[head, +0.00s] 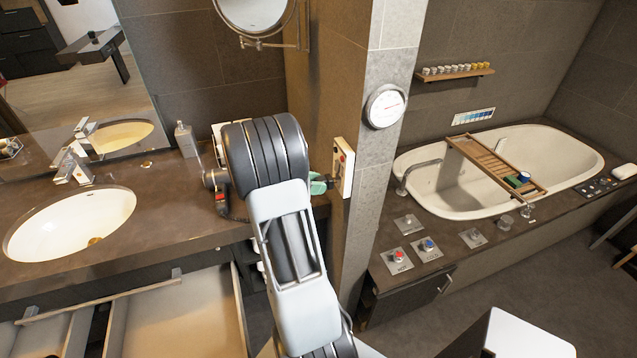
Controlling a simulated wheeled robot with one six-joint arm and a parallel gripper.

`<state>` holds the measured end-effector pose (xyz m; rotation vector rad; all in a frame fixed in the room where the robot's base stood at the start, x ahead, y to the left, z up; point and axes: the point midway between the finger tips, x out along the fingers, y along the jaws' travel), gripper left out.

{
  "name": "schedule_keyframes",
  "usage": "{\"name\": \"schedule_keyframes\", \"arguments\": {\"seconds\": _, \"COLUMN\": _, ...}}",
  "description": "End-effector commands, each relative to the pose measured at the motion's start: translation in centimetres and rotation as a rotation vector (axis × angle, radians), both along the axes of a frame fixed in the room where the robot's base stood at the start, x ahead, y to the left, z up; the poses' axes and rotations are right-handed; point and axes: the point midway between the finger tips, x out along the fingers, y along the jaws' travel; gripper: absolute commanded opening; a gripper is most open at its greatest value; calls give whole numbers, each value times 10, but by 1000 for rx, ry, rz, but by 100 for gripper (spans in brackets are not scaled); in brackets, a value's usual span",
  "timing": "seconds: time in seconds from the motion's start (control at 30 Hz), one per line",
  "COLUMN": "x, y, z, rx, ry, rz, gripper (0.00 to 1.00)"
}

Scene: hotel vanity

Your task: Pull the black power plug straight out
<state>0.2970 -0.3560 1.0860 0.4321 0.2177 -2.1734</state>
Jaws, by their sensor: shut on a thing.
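A cream outlet panel (343,168) with a small red mark is mounted on the side of the tiled pillar. A small dark shape at its left face is the black power plug (331,181), partly hidden. My gripper (322,181) is mostly hidden behind my arm, with its end at the panel. It appears shut on the plug. I cannot tell whether the plug's pins are in the outlet. A dark hair-dryer-like object (217,183) with a red label and a cord lies on the counter left of my arm.
A teal item (317,188) sits beside the plug. The pillar (378,150) stands close on the right. A soap bottle (186,139) and sink (70,222) are on the left. Open drawers (180,315) jut out below the counter. A bathtub (500,170) is at the right.

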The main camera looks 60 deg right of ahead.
Motion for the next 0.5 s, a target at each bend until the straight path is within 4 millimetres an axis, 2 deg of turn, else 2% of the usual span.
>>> {"name": "schedule_keyframes", "arguments": {"seconds": 0.5, "x": 9, "y": 12, "z": 0, "rx": 0, "ry": 0, "rz": 1, "gripper": 3}}
